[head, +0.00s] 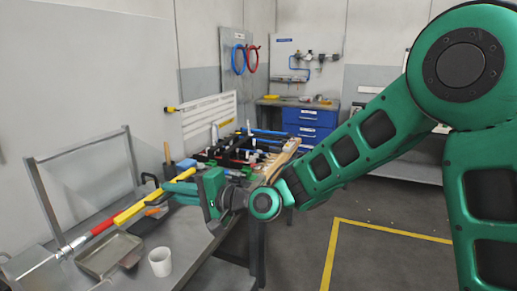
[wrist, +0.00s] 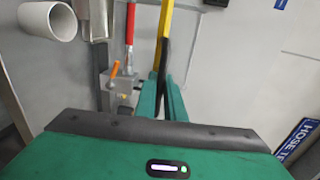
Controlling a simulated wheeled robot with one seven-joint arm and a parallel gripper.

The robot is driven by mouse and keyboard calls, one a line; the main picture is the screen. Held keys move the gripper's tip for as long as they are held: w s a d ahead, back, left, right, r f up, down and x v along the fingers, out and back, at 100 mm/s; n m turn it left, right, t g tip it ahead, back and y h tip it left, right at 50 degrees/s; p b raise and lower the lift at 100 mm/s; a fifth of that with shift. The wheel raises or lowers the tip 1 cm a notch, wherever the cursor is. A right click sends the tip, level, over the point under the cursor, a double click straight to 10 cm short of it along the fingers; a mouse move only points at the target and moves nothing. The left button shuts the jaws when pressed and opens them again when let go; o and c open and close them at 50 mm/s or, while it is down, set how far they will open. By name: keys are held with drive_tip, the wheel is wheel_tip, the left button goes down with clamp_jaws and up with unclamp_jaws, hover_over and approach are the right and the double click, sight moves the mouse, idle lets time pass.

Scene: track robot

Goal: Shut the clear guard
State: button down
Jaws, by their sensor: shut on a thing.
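The clear guard (head: 127,131) is a see-through panel in a grey frame at the left of the head view, raised and leaning over the bench. My gripper (head: 168,188) is at its lower right side, with its green fingers pointing left. In the wrist view my fingers (wrist: 163,98) are closed around a black bar (wrist: 165,60). It looks like the guard's black handle (head: 149,178), which curves out near the frame's right end in the head view. The fingers hide part of it.
A metal tray (head: 108,254) and a white cup (head: 160,262) stand at the bench front. Several tools crowd the bench behind. The floor at right is clear.

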drive_tip(key=shift+w+a+f, duration=0.1)
drive_tip(key=shift+a+f, duration=0.15)
drive_tip(key=shift+f, duration=0.6)
drive_tip(key=shift+w+a+f, duration=0.1)
drive_tip(key=shift+a+f, duration=0.2)
drive_tip(key=shift+f, duration=0.55)
drive_tip(key=shift+w+a+f, duration=0.1)
drive_tip(key=shift+a+f, duration=0.15)
drive_tip(key=shift+f, duration=0.6)
drive_tip(key=c, duration=1.2)
unclamp_jaws()
drive_tip(key=shift+f, duration=0.1)
